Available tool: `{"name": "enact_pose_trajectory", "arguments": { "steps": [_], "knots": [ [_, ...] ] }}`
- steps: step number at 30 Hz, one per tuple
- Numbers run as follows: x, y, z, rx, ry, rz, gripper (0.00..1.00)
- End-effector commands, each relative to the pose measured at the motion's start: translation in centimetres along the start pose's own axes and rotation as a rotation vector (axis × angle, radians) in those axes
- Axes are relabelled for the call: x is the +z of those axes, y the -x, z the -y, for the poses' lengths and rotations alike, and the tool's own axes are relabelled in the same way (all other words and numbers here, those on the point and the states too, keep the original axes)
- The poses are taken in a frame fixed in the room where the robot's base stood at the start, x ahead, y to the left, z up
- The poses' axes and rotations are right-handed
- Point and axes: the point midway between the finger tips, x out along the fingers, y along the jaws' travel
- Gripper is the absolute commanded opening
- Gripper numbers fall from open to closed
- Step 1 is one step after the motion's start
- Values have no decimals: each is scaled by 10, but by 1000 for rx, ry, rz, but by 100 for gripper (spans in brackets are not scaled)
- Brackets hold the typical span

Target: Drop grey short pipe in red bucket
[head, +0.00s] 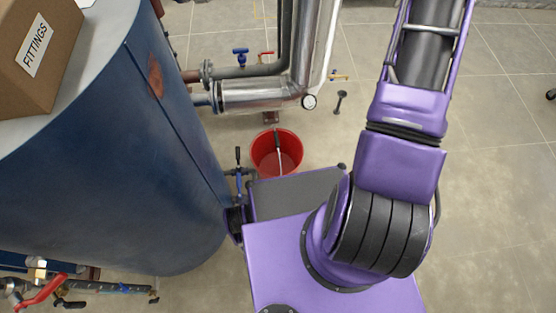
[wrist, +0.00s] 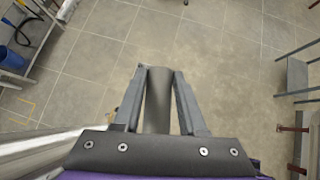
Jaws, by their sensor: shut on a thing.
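The red bucket (head: 290,158) stands on the floor in the head view, between the blue tank and my purple base. A long thin handle of some tool leans inside it. In the wrist view my gripper (wrist: 159,72) is shut on the grey short pipe (wrist: 158,102), which lies between its two fingers. The pipe points away from the palm, above bare floor. My gripper is outside the head view, beyond its top edge, and the red bucket does not show in the wrist view.
A large blue tank (head: 165,150) with a cardboard FITTINGS box (head: 38,55) on top fills the left. Silver pipework (head: 260,93) with a gauge runs behind the bucket. Tiled floor is mostly free at right. The wrist view shows a blue container (wrist: 14,58) and a shelf frame (wrist: 295,75).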

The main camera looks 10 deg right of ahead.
Motion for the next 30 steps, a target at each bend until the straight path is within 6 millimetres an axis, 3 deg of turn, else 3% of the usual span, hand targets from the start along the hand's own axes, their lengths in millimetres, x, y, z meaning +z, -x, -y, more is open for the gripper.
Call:
{"name": "enact_pose_trajectory", "arguments": {
  "steps": [12,19,23,30],
  "knots": [
    [-1,0,-2,5,4,1,0],
    [-21,-4,-34,66,65,-1,0],
    [-46,-7,-62,124,127,-3,0],
    [-108,-10,-111,261,261,-3,0]
  ]
}}
